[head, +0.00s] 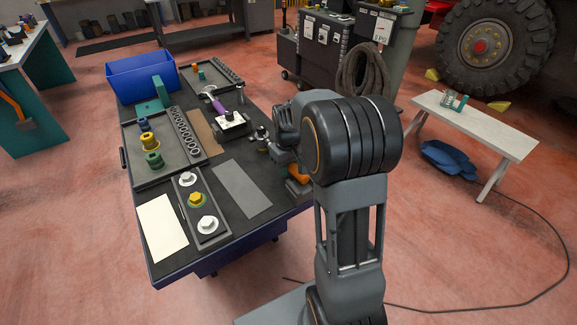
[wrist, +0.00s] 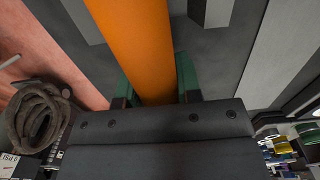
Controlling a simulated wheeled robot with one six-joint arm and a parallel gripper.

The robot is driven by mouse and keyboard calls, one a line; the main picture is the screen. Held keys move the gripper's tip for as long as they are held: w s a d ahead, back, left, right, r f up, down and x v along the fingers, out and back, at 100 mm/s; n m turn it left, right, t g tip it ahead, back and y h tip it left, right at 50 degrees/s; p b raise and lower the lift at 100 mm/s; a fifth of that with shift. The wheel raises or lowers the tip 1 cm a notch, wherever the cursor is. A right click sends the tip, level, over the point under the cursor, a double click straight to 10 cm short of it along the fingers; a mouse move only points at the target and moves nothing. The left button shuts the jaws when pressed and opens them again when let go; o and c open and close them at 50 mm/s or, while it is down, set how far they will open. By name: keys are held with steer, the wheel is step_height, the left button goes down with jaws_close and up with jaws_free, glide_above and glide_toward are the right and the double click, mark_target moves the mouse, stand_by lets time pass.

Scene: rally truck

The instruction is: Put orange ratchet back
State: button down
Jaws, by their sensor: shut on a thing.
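The orange ratchet shows as a thick orange handle (wrist: 143,45) in the wrist view, between the green fingers of my gripper (wrist: 155,85). My gripper is shut on it. In the head view a small orange part (head: 298,174) shows at the right edge of the tool bench (head: 262,218), beside my arm. My arm hides most of the gripper and the rest of the ratchet there. I cannot tell whether the ratchet touches the bench top.
A bare grey rectangle (head: 242,188) lies on the bench near my arm. Left of it are a tray (head: 211,240) with bolts, a cream sheet (head: 162,228) and a tray of sockets (head: 142,176). A purple-handled tool (head: 216,105) and a blue bin (head: 142,77) are farther back.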

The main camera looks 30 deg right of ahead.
steer(key=shift+f, duration=0.2)
steer(key=c, duration=0.8)
jaws_free()
steer(key=shift+b, duration=0.3)
